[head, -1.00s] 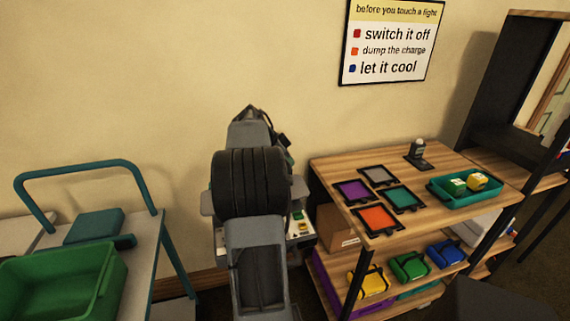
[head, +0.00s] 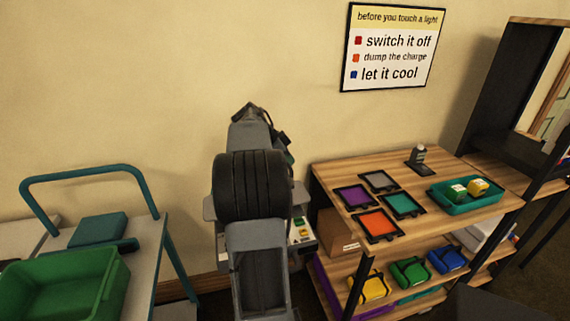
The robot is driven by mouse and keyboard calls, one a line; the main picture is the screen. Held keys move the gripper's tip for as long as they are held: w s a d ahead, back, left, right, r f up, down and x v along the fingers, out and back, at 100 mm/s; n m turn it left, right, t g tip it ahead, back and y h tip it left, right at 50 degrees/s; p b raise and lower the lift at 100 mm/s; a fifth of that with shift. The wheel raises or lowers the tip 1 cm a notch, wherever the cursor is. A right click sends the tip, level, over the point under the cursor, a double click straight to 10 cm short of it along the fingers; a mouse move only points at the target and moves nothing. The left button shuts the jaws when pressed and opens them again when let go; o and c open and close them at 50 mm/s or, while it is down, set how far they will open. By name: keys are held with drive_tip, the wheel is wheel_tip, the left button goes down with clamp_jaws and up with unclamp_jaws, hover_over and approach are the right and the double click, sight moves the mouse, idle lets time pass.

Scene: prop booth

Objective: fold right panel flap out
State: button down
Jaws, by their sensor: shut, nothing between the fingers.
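My arm stands upright in the middle of the head view and points away toward the wall. Its dark, ribbed joint covers most of what is behind it. My gripper's fingers do not show; the far end of the arm hides them. A pale panel (head: 301,231) with small green, yellow and red parts shows just right of my arm, mostly hidden by it. I cannot make out a right panel flap or whether it is folded in or out.
A wooden shelf table (head: 330,180) at right holds coloured framed squares, a small dark stand (head: 418,160) and a teal tray (head: 436,199). Yellow, green and blue cases sit below. At left is a trolley (head: 146,262) with a green bin (head: 110,292). A sign (head: 392,47) hangs behind.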

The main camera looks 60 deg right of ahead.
wheel_tip(320, 180, up, 11)
drive_tip(key=w+a, duration=0.2)
drive_tip(key=shift+f, duration=0.2)
wheel_tip(320, 180, down, 7)
drive_tip(key=w+a+n+t, duration=0.2)
drive_tip(key=w+a+n, duration=0.1)
drive_tip(key=n, duration=0.6)
drive_tip(key=w+a+f+n+t, duration=0.1)
drive_tip(key=a+n, duration=0.1)
drive_tip(key=a, duration=0.1)
drive_tip(key=w+a+f+n+t+y, duration=0.1)
drive_tip(key=a+n, duration=0.1)
drive_tip(key=a, duration=0.2)
drive_tip(key=w+a+f+n+p, duration=0.1)
drive_tip(key=a+n, duration=0.2)
drive_tip(key=a, duration=0.1)
drive_tip(key=shift+w+a+f+t+y, duration=0.1)
drive_tip(key=shift+a+f+t+y, duration=0.05)
drive_tip(key=shift+f+t+y, duration=0.2)
drive_tip(key=s+a+f+n+t+y, duration=0.1)
drive_tip(key=a+n, duration=0.4)
drive_tip(key=a, duration=0.9)
drive_tip(key=s+a+f+n+t+y+p, duration=0.1)
drive_tip(key=a+n, duration=0.5)
drive_tip(key=a, duration=0.8)
drive_tip(key=shift+s+f+t+y, duration=0.7)
drive_tip(key=shift+s+t, duration=0.35)
drive_tip(key=shift+s, duration=0.65)
